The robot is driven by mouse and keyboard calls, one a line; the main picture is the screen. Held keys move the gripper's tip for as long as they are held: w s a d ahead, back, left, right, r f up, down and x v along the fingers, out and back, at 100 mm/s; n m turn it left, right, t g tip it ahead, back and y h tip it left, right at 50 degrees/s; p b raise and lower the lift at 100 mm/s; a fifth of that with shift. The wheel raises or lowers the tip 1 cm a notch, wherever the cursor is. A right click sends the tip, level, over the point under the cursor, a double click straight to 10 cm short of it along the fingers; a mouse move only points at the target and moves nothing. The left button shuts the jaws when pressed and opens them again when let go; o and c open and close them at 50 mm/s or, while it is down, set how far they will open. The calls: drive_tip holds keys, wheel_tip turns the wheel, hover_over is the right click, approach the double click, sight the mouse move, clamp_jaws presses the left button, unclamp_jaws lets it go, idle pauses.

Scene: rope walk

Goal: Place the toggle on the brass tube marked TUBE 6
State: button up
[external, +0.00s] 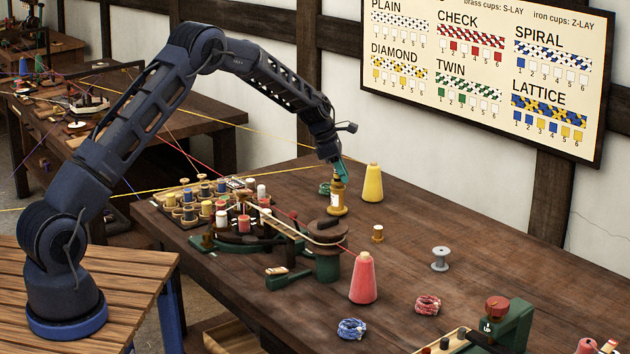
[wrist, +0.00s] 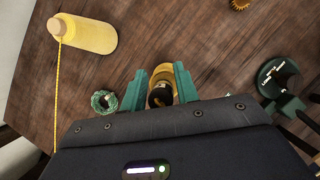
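The bottle looks upright, at or close to the tabletop. I cannot pick out the toggle with certainty. I cannot read any TUBE 6 marking, and the brass tubes are too small to make out.
A yellow cone of yarn (external: 373,184) stands just right of the bottle, and a green coil (external: 324,189) lies close by. Bobbins fill a rack (external: 160,207) to the left. A red cone (external: 363,279) and a grey spool (external: 440,259) stand nearer. Taut yarns cross the left side.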

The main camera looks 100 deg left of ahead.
drive_tip(key=shift+o, duration=0.9)
drive_tip(key=shift+r, duration=0.2)
drive_tip(key=v, duration=1.2)
